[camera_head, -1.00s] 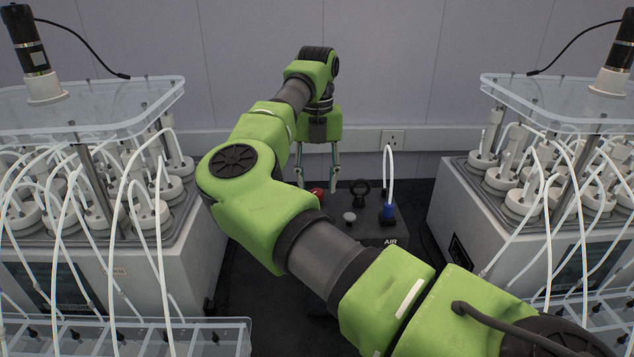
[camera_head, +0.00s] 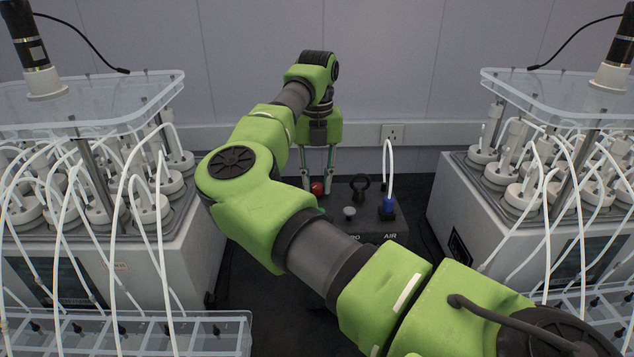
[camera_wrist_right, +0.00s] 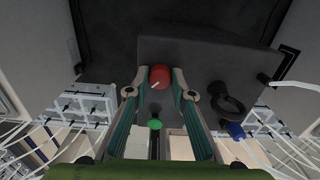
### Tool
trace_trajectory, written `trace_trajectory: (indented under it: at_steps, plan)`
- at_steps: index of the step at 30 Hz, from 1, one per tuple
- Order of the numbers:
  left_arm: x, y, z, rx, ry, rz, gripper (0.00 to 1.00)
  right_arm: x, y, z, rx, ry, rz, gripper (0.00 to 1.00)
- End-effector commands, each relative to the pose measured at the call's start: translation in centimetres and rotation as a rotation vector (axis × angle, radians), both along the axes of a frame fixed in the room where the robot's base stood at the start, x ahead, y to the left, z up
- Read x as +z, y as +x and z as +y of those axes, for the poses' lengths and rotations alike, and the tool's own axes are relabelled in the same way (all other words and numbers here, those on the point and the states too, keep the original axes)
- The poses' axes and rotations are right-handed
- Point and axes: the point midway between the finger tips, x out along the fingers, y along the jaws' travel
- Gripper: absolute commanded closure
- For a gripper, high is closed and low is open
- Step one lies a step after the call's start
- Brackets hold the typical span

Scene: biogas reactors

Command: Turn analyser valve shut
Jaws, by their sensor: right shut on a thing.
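A round red knob (camera_head: 318,188) sits on the dark analyser box (camera_head: 378,228) between the two reactor units; I take it for the analyser valve. My right gripper (camera_head: 318,186) reaches down from above with one finger on each side of the knob, shut on it. In the right wrist view the red knob (camera_wrist_right: 160,76), with a pale line on its face, lies between the fingertips (camera_wrist_right: 160,80). Labels on the box are partly hidden by my arm; "AIR" can be read. My left gripper is not in view.
On the box stand a black ring-shaped part (camera_head: 360,187), a pale round knob (camera_head: 349,213) and a blue fitting (camera_head: 387,210) with a white tube. A green part (camera_wrist_right: 154,124) shows between the fingers. Reactor units with looping tubes flank the box closely.

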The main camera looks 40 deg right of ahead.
Motion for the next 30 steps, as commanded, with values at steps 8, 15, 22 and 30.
trace_trajectory:
  at_steps: [8, 15, 22, 30]
  plan:
    - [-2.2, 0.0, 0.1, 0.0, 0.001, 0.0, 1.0, -0.3, 0.1, 0.0, 0.151, 0.0, -0.002, 0.99]
    - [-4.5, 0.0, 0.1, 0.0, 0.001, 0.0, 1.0, -0.4, 0.1, 0.0, 0.368, 0.0, -0.002, 0.99]
    - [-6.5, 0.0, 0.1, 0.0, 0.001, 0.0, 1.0, -0.3, 0.1, 0.0, 0.587, -0.001, -0.003, 0.99]
    - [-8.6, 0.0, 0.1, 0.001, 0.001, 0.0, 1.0, -0.3, 0.0, 0.0, 0.843, -0.002, -0.002, 0.99]
